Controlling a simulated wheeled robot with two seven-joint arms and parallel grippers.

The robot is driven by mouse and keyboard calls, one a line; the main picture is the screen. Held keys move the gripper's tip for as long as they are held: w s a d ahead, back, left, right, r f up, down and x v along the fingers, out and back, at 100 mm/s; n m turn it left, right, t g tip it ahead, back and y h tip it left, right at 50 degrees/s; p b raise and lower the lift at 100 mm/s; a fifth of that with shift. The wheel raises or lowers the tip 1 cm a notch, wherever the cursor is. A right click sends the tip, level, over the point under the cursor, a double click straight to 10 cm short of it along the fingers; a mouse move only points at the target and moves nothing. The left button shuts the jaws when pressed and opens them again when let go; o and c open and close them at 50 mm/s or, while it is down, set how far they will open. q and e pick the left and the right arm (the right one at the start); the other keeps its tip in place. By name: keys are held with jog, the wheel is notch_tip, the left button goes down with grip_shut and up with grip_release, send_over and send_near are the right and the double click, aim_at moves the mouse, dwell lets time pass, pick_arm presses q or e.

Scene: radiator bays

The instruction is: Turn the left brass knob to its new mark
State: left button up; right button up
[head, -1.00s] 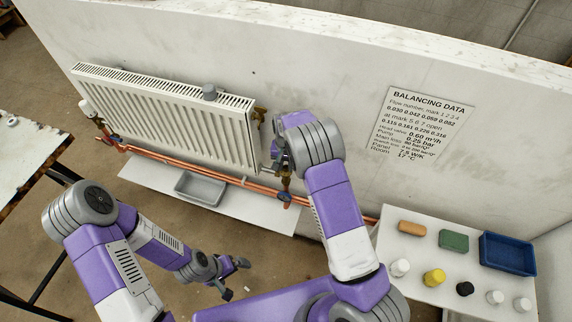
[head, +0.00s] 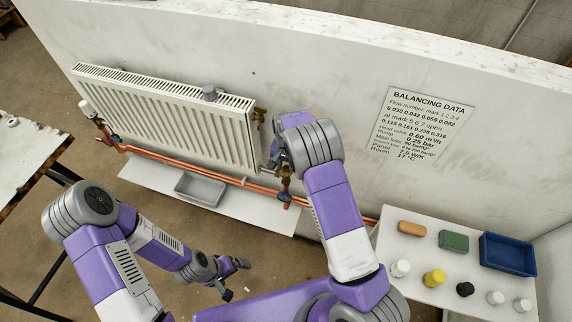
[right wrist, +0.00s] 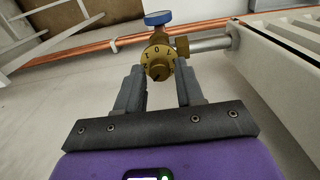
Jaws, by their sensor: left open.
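A brass knob (right wrist: 158,62) with a numbered dial face shows in the right wrist view. My right gripper (right wrist: 160,68) has one finger at either side of it, tips at the knob's edges. I cannot tell whether they touch it. A blue cap (right wrist: 158,18) shows beyond the knob. In the head view brass valve parts (head: 286,171) show at the radiator's right end, partly hidden by my right wrist. Whether this is the task's left knob is not clear. My left gripper (head: 236,279) is open and empty, low and away from the radiator.
The white radiator (head: 165,120) hangs on the wall, copper pipes (head: 225,181) below it. A grey tray (head: 200,188) lies under it. A balancing data sign (head: 420,125) is on the wall.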

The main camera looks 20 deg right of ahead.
aim_at(286, 167)
jog(key=shift+o, duration=0.8)
notch_tip(286, 167, up, 8)
jog(key=shift+f, duration=0.25)
